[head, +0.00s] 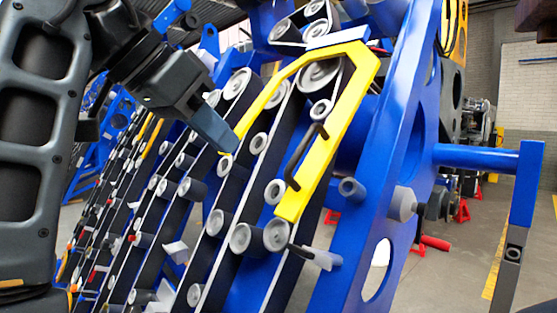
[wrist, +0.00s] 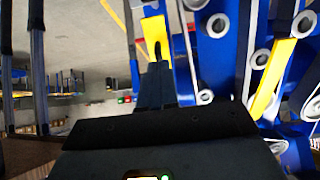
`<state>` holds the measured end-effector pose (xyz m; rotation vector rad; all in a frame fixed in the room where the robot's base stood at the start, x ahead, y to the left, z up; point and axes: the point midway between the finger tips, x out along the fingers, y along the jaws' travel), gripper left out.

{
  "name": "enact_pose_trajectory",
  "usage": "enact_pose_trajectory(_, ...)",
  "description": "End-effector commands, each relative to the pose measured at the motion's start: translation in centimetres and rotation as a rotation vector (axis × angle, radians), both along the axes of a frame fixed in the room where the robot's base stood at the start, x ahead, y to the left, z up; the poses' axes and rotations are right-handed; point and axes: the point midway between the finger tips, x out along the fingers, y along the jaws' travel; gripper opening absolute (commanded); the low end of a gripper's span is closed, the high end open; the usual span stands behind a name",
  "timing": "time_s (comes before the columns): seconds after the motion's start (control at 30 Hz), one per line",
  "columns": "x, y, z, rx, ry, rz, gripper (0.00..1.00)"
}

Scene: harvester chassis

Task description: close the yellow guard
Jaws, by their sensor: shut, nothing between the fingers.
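The yellow guard (head: 322,135) is a bent yellow frame in front of the rollers and dark belts in the head view. A black handle (head: 300,157) is fixed on its right leg, and its left leg slopes down to the left. My gripper (head: 230,147) is shut and empty, with its tips at the lower end of that left leg. In the wrist view my gripper's fingers (wrist: 157,75) overlap a yellow part (wrist: 154,32). Whether they touch it is unclear. Another yellow bar (wrist: 272,78) slopes at the right of the wrist view.
A large blue side plate (head: 385,150) stands right of the guard, with a blue bar (head: 480,158) reaching out to the right. Grey rollers (head: 250,238) and belts fill the area below and left of the guard. Open floor (head: 450,265) lies at the right.

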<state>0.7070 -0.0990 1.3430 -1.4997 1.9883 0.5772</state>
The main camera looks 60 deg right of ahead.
Motion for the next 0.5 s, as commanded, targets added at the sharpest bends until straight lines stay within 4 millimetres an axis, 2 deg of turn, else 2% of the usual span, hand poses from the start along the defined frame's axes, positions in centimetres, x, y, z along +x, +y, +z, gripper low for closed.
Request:
enact_pose_trajectory(0.17, -0.3, -0.8, -1.0, 0.009, 0.003, -0.003, 0.0)
enact_pose_trajectory(0.5, -1.6, -5.3, -5.2, 0.006, 0.003, -0.003, 0.0)
